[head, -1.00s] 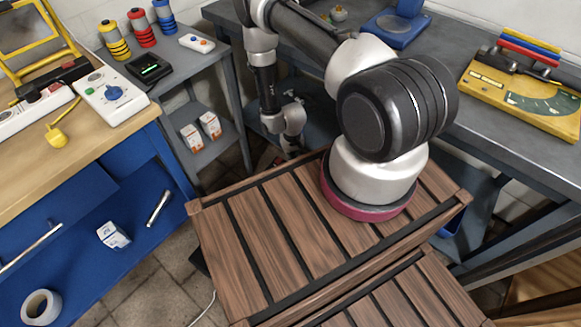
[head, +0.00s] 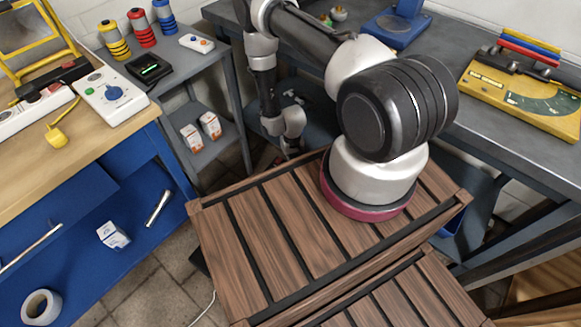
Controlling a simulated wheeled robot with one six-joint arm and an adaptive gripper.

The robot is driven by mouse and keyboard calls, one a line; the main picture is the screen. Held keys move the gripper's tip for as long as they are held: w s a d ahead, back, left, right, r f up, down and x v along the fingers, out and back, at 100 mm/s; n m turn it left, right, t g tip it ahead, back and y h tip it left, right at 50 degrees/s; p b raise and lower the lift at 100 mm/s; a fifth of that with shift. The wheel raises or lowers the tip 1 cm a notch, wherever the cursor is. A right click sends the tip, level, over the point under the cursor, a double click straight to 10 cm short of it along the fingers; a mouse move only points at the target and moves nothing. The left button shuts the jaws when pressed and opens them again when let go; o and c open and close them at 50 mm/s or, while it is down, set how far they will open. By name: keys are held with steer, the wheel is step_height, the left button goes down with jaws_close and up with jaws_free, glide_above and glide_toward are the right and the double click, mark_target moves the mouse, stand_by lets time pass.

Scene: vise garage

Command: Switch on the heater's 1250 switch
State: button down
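No heater and no switch marked 1250 can be made out in the head view. My arm rises from its base on the slatted wooden top and bends down behind its far edge. My gripper (head: 291,149) is at the low end of the arm, in the gap by the grey bench. Only a small dark part of it shows. Its fingers are hidden, so I cannot tell whether it is open or holds anything.
A grey bench (head: 510,135) is at right with a yellow gauge board (head: 530,95). A grey shelf unit (head: 190,75) stands left of my arm, with small boxes on its lower shelf. A blue workbench (head: 90,205) with a wooden top fills the left. Tiled floor shows between.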

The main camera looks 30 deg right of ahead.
steer(key=shift+f, duration=0.5)
steer(key=shift+r, duration=3.55)
